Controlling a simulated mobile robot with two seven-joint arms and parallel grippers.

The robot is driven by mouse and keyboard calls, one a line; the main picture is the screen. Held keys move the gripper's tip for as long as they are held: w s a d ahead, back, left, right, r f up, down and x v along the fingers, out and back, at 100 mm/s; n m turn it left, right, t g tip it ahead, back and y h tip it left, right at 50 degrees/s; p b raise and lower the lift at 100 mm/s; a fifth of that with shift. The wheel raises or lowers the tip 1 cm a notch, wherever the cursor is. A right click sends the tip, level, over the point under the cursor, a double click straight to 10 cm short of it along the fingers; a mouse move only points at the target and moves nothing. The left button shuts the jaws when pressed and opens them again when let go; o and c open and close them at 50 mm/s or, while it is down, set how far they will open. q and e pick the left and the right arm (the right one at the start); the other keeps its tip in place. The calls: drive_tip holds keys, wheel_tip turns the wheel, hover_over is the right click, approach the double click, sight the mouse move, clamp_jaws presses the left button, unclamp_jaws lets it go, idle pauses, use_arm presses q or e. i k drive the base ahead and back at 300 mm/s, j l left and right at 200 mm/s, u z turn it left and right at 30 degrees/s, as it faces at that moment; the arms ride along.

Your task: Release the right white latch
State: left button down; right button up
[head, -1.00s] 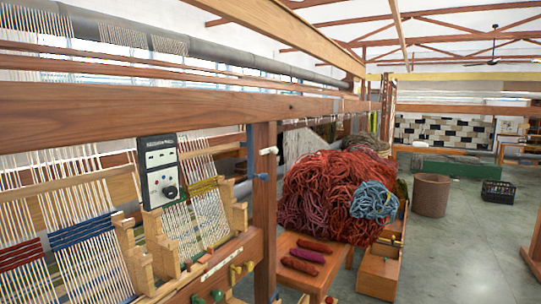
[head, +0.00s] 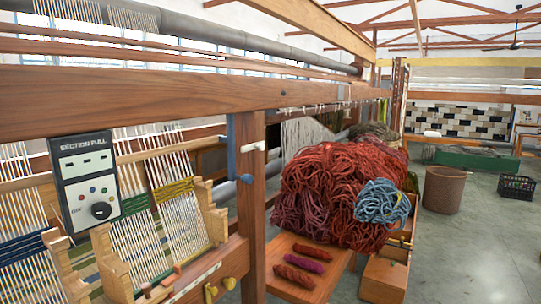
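A small white latch (head: 253,147) sticks out from the upright wooden post of the loom, near the middle of the head view. The loom's control box (head: 85,180), marked "SECTION PULL", hangs to the left with dials and buttons. Neither of my grippers shows in the head view, and nothing touches the latch.
A low wooden bench (head: 278,256) with small skeins stands right of the post. A large pile of red wool (head: 335,195) with a blue skein (head: 382,201) lies behind it. A brown bin (head: 443,190) and black crate (head: 516,187) stand on open floor (head: 470,250) at right.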

sight(257, 147)
drive_tip(key=i+l, duration=0.25)
drive_tip(key=i, duration=0.25)
drive_tip(key=i+l+z, duration=0.1)
drive_tip(key=i+l, duration=0.15)
drive_tip(key=i, duration=0.25)
drive_tip(key=i+l, duration=0.2)
drive_tip(key=i, duration=0.3)
drive_tip(key=z, duration=0.05)
